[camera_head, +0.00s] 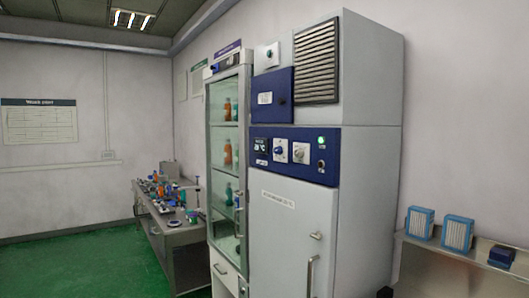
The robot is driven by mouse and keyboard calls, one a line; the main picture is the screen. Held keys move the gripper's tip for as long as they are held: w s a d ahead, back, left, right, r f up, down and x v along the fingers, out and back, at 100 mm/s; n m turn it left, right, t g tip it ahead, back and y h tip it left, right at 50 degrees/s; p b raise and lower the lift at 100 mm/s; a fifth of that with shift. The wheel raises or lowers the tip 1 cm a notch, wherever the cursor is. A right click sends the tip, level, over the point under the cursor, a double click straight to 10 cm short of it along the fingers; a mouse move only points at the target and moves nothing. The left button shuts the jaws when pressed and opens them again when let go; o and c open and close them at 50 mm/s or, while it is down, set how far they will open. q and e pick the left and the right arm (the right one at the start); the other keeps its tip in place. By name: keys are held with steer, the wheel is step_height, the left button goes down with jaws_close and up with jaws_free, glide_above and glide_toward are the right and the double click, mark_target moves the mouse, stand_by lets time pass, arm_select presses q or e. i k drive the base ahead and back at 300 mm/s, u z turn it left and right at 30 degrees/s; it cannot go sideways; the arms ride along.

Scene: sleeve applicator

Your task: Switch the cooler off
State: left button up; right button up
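The cooler (370,190) is a tall light-grey cabinet in the middle right of the head view. Its blue control panel (294,170) carries a small dark display (261,145), two knobs on white plates, a lit green lamp (321,140) and a small dark switch (321,166) below the lamp. The left knob (280,151) is dark; the right knob (300,152) is pale. The knobs' exact settings are too small to read. The closed door (285,235) below has a vertical handle (310,275). Neither gripper is in view.
A glass-fronted cabinet (216,170) with bottles stands left of the cooler. A cluttered metal bench (186,245) is farther left. At right, a metal table (450,250) holds two blue-white racks (419,224) and a dark blue box (502,256). Green floor (80,270) is open at left.

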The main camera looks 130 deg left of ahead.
mark_target(300, 152)
steer(key=u, duration=4.2)
